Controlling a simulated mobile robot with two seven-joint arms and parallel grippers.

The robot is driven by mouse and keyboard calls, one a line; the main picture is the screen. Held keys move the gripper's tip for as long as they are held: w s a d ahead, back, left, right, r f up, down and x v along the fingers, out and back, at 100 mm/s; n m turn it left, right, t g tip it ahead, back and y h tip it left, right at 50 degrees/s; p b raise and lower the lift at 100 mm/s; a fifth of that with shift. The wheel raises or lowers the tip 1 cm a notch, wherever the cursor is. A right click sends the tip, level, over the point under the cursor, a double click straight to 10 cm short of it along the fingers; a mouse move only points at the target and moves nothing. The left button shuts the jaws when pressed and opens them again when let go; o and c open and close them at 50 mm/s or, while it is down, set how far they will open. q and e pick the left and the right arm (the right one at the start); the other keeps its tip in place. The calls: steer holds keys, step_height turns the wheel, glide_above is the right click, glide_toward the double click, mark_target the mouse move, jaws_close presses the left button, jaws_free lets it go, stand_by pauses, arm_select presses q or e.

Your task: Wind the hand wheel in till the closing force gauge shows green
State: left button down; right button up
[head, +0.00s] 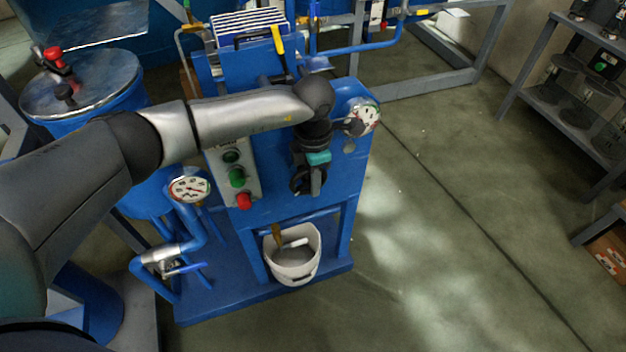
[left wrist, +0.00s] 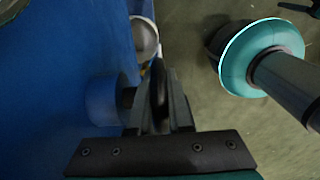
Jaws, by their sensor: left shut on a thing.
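My left gripper (head: 309,186) is at the front of the blue machine, right of the button panel. In the left wrist view, its fingers (left wrist: 160,110) are shut on a dark, thin, rim-like part, which I take to be the hand wheel (left wrist: 158,80). The wheel is seen nearly edge-on and mostly hidden by the fingers, beside a blue round boss (left wrist: 102,100). A round gauge (head: 364,116) with a white face and coloured marks sits at the machine's upper right. It is partly covered, and its needle reading is too small to tell. My right gripper is out of view.
A second dial gauge (head: 190,189) sits on the lower left piping. The button panel (head: 237,178) has green and red buttons. A white bucket (head: 292,272) stands below in the frame. A blue tank (head: 95,112) is at left and shelves at far right.

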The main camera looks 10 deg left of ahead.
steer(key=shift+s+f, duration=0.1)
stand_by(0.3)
arm_select(q)
steer(key=shift+g+y, duration=0.5)
steer(key=shift+y, duration=0.2)
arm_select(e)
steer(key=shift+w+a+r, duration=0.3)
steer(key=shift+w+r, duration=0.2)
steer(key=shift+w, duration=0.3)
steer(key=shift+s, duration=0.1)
arm_select(q)
steer(key=c, duration=0.8)
jaws_free()
steer(key=shift+c, duration=0.2)
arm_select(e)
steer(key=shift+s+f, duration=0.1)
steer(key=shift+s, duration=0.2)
